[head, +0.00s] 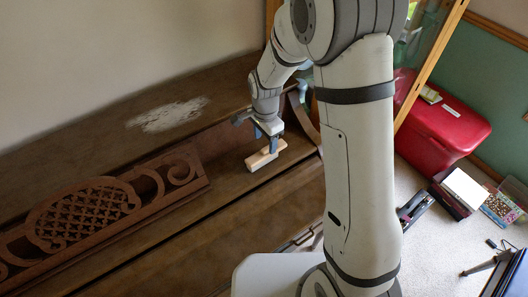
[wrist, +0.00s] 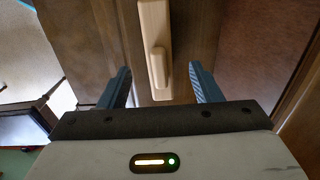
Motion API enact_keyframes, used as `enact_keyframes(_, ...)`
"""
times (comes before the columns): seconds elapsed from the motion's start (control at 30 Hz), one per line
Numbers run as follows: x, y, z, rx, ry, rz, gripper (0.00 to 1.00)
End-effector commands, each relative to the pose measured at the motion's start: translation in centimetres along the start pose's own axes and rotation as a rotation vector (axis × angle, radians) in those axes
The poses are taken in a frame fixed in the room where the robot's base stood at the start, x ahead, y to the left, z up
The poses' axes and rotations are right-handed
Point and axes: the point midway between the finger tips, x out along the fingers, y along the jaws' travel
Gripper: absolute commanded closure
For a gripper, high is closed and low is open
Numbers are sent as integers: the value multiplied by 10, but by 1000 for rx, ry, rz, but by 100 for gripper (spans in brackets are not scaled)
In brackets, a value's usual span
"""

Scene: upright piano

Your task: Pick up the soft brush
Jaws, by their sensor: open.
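The soft brush (head: 262,158) is a pale wooden block lying on the brown piano ledge in the head view, right of the carved panel. In the wrist view the brush (wrist: 154,22) is a long light-wood piece with a raised grip, seen lengthwise. My gripper (head: 265,138) is just above the brush, pointing down. In the wrist view my gripper (wrist: 159,80) has its two blue-grey fingers apart, one on each side of the brush's near end, with gaps on both sides. The brush's bristles are not visible.
A carved fretwork panel (head: 85,212) lies to the left on the piano (head: 215,85). A whitish dusty patch (head: 168,115) is on the top surface behind. The piano's curved side piece (head: 303,116) rises close to the right of my gripper. A red box (head: 440,122) stands on the floor.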

Motion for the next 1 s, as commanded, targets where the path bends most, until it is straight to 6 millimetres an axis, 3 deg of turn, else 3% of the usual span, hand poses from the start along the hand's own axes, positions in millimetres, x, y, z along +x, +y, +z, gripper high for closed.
enact_keyframes(0.33, 41, 0, 3, -13, -1, 3, 42)
enact_keyframes(0.67, 50, -1, 3, -15, 0, 0, 42)
enact_keyframes(1.0, 49, -1, 4, -15, 0, 0, 68)
